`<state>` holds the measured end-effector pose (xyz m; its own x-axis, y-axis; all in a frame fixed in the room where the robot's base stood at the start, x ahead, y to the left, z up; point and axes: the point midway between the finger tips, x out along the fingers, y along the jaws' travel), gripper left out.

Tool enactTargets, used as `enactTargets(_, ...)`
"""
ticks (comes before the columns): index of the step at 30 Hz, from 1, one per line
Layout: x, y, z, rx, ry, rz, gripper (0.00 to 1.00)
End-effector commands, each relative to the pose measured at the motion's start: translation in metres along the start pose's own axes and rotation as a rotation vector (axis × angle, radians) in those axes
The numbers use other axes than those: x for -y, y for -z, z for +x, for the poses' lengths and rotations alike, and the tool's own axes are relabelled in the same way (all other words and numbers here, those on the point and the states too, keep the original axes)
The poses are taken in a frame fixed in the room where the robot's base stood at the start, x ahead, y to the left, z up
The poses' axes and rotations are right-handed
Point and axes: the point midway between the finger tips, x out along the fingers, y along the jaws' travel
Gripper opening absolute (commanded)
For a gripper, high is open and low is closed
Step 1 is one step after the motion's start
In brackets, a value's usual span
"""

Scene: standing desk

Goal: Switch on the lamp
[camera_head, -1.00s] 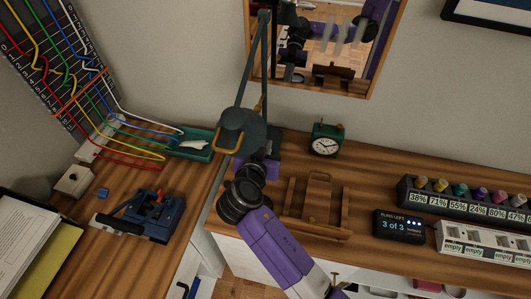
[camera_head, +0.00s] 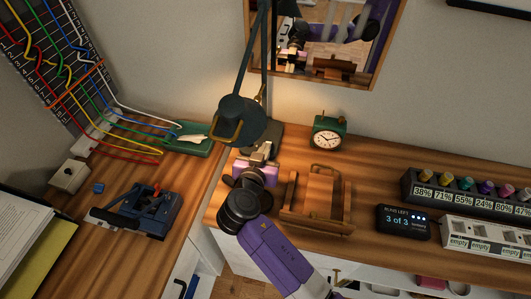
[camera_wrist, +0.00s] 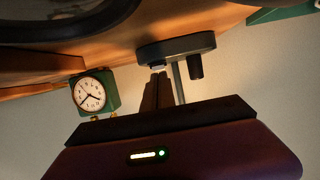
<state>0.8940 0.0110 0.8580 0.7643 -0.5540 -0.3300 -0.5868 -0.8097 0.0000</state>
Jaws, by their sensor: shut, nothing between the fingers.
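The dark teal desk lamp (camera_head: 238,122) has a yellow handle on its head and a jointed arm rising above it. Warm light falls on the desk and wall around it, so it looks lit; its bulb is hidden. Its base (camera_head: 268,136) stands at the back of the desk, partly behind the head and my gripper. My gripper (camera_head: 263,150) is shut and empty, just in front of the base. In the wrist view the picture is upside down: the round dark base (camera_wrist: 178,46) with its post and a short dark knob shows close to my shut fingertips (camera_wrist: 158,76); contact is unclear.
A green clock (camera_head: 328,134) stands right of the base. A wooden tray-like holder (camera_head: 318,200) lies right of my arm. A mirror (camera_head: 325,45) hangs behind. A runs display (camera_head: 403,222) and battery racks fill the right.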

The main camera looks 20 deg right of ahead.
Motion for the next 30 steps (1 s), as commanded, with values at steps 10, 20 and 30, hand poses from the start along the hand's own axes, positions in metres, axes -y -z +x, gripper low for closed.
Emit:
enactTargets(10,-0.001,-0.001,0.0,-0.004,-0.002,-0.001,0.0)
enactTargets(20,-0.001,0.013,-0.004,-0.005,-0.001,0.0,0.0)
enactTargets(30,-0.001,0.014,-0.005,-0.005,-0.001,0.0,0.0)
